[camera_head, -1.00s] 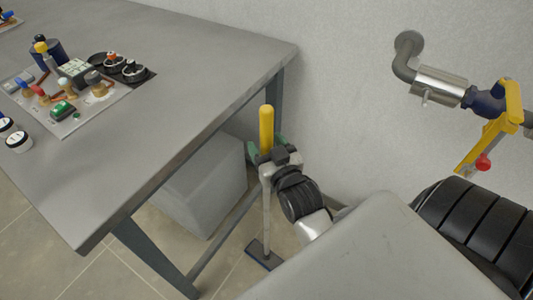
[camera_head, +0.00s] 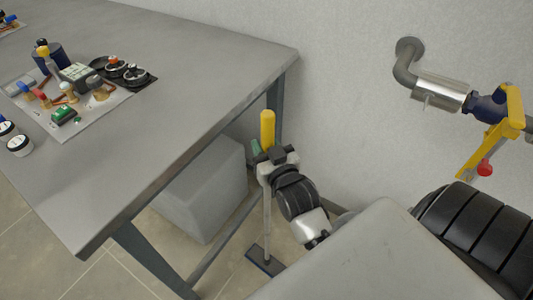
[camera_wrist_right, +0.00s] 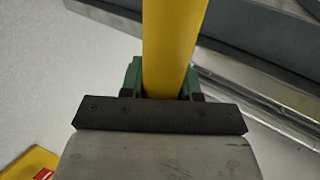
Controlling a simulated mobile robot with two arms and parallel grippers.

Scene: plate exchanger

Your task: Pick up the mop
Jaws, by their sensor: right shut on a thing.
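The mop stands nearly upright beside the table, with a yellow handle top (camera_head: 267,128), a pale shaft and a dark flat head (camera_head: 263,262) low at the floor. In the right wrist view the yellow handle (camera_wrist_right: 172,45) runs up between the green fingers of my right gripper (camera_wrist_right: 164,85). Whether the mop head touches the floor I cannot tell. My left gripper is not in view.
A grey table (camera_head: 170,90) with tools and parts stands to the left. A grey box (camera_head: 205,190) sits under it. A wall pipe with a yellow-handled valve (camera_head: 500,125) is at the right. The table leg and lower bar are close to the mop.

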